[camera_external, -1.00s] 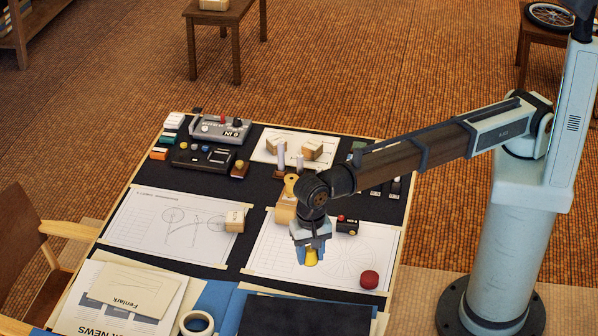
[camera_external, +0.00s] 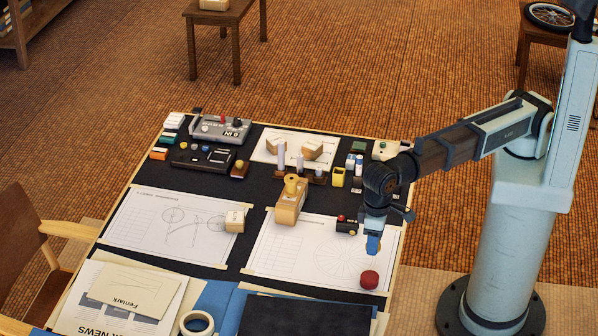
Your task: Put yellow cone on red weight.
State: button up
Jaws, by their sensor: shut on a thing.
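The red weight (camera_external: 369,279) is a round dark-red piece on the lower right of the white drawing sheet. My gripper (camera_external: 373,244) points down just above and behind it, its blue fingers apart from the weight. It is shut on the yellow cone, which the fingers now hide almost wholly; its tilt cannot be told.
A small black block with a red button (camera_external: 347,226) stands left of my gripper. A black folder (camera_external: 305,316) lies at the front. The drawing sheet (camera_external: 310,254) left of the weight is clear.

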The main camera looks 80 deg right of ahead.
aim_at(370, 276)
jog(key=shift+f, duration=5)
jog(key=shift+f, duration=0.15)
jog(key=o, duration=1.1)
jog(key=shift+c, duration=0.2)
notch_tip(370, 276, up, 12)
jog(key=shift+r, duration=0.15)
